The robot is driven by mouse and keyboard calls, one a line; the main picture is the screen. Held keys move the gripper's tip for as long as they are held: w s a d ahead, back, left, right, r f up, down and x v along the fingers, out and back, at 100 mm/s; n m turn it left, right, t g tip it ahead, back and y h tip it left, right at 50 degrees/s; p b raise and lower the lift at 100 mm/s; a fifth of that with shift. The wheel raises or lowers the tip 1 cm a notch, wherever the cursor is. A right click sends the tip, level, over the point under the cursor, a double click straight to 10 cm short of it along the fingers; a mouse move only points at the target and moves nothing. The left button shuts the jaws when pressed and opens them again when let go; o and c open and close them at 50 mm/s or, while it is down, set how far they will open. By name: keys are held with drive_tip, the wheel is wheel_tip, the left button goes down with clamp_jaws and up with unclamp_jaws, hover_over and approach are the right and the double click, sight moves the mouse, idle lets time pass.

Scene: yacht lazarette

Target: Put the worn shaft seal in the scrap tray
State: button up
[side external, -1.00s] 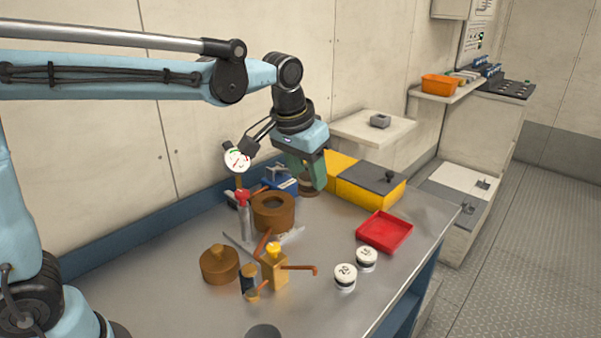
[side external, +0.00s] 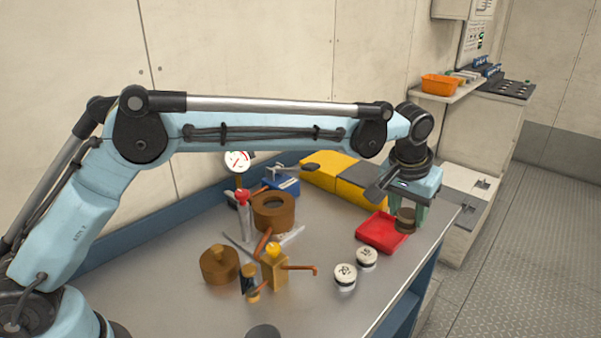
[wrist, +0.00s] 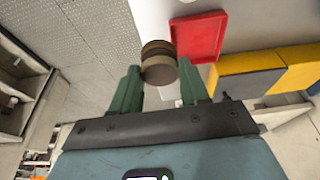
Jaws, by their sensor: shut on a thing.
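My gripper (side external: 408,208) is shut on a brown, round, ridged piece that looks like the worn shaft seal (side external: 405,221). In the wrist view the seal (wrist: 158,60) sits between the two green fingers. The red scrap tray (side external: 376,235) lies on the bench near its right edge. In the side view the seal overlaps the tray's right part. In the wrist view the tray (wrist: 200,38) shows beside and beyond the seal, at upper right. The seal appears held above bench level; its exact height is unclear. The tray's visible floor is empty.
Two white-topped round pieces (side external: 345,277) stand just left of the tray. A brown ring housing (side external: 273,212), a brass fitting (side external: 274,268) and a brown knobbed lid (side external: 219,264) stand further left. A yellow-and-grey box (side external: 335,178) is behind the tray. The front bench area is mostly clear.

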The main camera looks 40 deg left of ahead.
drive_tip(key=w+a+f, duration=0.3)
drive_tip(key=w+a, duration=0.1)
drive_tip(key=w+a+f, duration=0.2)
drive_tip(key=shift+w+a+f, duration=0.3)
drive_tip(key=shift+w+a, duration=0.05)
drive_tip(key=shift+a, duration=0.05)
drive_tip(key=shift+f, duration=2)
drive_tip(key=shift+f, duration=0.15)
drive_tip(key=o, duration=1.1)
drive_tip(key=shift+c, duration=0.2)
